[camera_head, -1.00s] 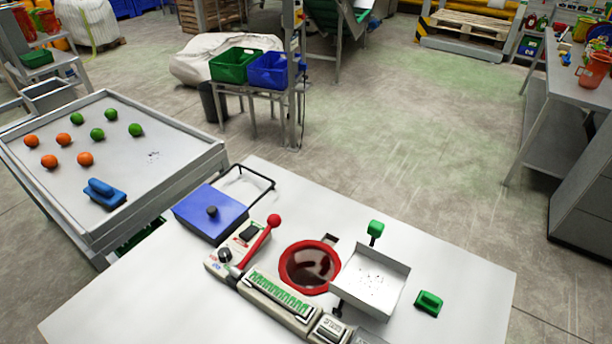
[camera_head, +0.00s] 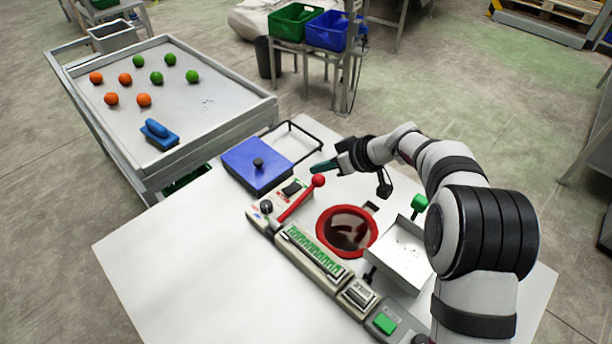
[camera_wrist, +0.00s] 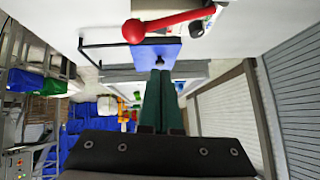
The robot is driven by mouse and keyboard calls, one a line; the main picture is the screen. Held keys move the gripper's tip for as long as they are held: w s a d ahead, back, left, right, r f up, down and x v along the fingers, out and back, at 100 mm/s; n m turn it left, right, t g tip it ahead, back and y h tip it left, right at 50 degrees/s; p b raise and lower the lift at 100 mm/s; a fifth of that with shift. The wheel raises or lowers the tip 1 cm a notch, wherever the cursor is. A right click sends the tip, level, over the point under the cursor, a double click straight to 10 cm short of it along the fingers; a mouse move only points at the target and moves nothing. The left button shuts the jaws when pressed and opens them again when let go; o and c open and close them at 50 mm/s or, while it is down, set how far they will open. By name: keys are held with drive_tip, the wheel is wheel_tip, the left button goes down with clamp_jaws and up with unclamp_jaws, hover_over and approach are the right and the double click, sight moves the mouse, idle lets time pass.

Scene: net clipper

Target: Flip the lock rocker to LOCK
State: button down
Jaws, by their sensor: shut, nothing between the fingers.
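A black rocker-like switch (camera_head: 291,188) sits on a pale control panel (camera_head: 280,200) beside a red ball-ended lever (camera_head: 302,197). Another switch block (camera_head: 358,294) sits at the near end of the row, past the green-marked strip. The lettering is too small to tell which is the lock rocker or which way it is set. My gripper (camera_head: 316,170) is shut and empty, in the air near the lever's red ball and the blue lid. In the wrist view its dark green fingers (camera_wrist: 159,95) are together, with the red lever (camera_wrist: 165,25) above them.
A red-rimmed bowl (camera_head: 322,236) and a white tray (camera_head: 405,255) lie to the right of the strip. A green button (camera_head: 384,323) is nearest. The table's left front is bare.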

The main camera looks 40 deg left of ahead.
hover_over(288, 191)
drive_tip(key=w+d, duration=0.1)
drive_tip(key=d, duration=0.1)
wheel_tip(288, 191, down, 8)
drive_tip(key=shift+w+a+r, duration=0.1)
drive_tip(key=shift+r, duration=0.1)
wheel_tip(288, 191, down, 2)
drive_tip(key=shift+f, duration=0.15)
drive_tip(key=shift+s+f, duration=0.2)
drive_tip(key=shift+f, duration=0.3)
drive_tip(key=shift+s+f, duration=0.25)
drive_tip(key=shift+f, duration=0.15)
drive_tip(key=shift+w+r, duration=0.1)
drive_tip(key=shift+w, duration=0.1)
